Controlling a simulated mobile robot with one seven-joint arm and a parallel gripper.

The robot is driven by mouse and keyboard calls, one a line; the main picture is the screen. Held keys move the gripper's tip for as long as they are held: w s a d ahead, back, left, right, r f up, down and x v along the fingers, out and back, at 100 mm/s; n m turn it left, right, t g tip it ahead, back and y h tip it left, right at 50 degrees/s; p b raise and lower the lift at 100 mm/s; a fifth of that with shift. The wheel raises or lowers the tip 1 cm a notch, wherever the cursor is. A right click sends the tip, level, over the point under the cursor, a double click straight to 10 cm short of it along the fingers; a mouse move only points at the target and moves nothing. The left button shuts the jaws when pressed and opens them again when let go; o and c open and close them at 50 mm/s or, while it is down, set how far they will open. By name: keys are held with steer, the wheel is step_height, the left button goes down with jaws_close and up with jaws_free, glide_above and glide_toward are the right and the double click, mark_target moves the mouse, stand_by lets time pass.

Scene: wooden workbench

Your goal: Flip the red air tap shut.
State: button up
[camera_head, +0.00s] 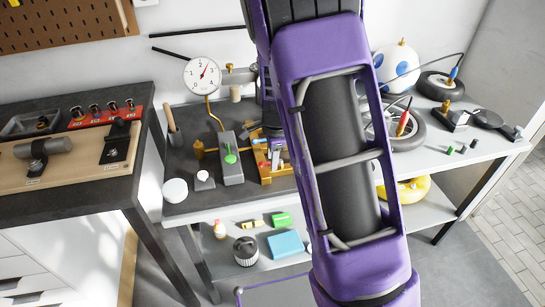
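A small upright red piece (403,123) stands at the large tyre on the right part of the bench, with a thin dark line near it. It may be the red air tap, but its lever position is too small to tell. My purple arm reaches across the middle of the view, just left of it. The dark end of my arm, my gripper (271,128), shows only in part at the arm's left side, above the wooden tray. Its fingers are mostly hidden, and I cannot tell whether it is open or holds anything.
A round gauge (202,75) with a yellow hose stands at the back left. A grey box with a green lever (230,157) and a wooden tray (267,178) sit in front. A red strip (105,119) with several fittings lies on the left bench. A lower shelf holds small items.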

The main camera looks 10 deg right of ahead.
jaws_close()
steer(key=shift+n, duration=0.3)
steer(key=n+b, duration=0.2)
steer(key=shift+s+d+f+n+y, duration=0.1)
steer(key=shift+s+d+n+y, duration=0.05)
steer(key=shift+s+n+y, duration=0.15)
steer(key=n, duration=0.1)
steer(key=n+b, duration=0.1)
steer(key=n, duration=0.1)
steer(key=n+b, duration=0.1)
steer(key=shift+s+d+n+y, duration=0.3)
steer(key=shift+s+d+y, duration=0.05)
steer(key=shift+y, duration=0.05)
steer(key=n, duration=0.1)
steer(key=n+g, duration=0.1)
steer(key=n, duration=0.1)
steer(key=d+n+b, duration=0.1)
steer(key=n, duration=0.1)
steer(key=shift+s+y, duration=0.25)
steer(key=shift+y, duration=0.05)
steer(key=n, duration=0.2)
steer(key=d+n+g, duration=0.1)
steer(key=n, duration=0.2)
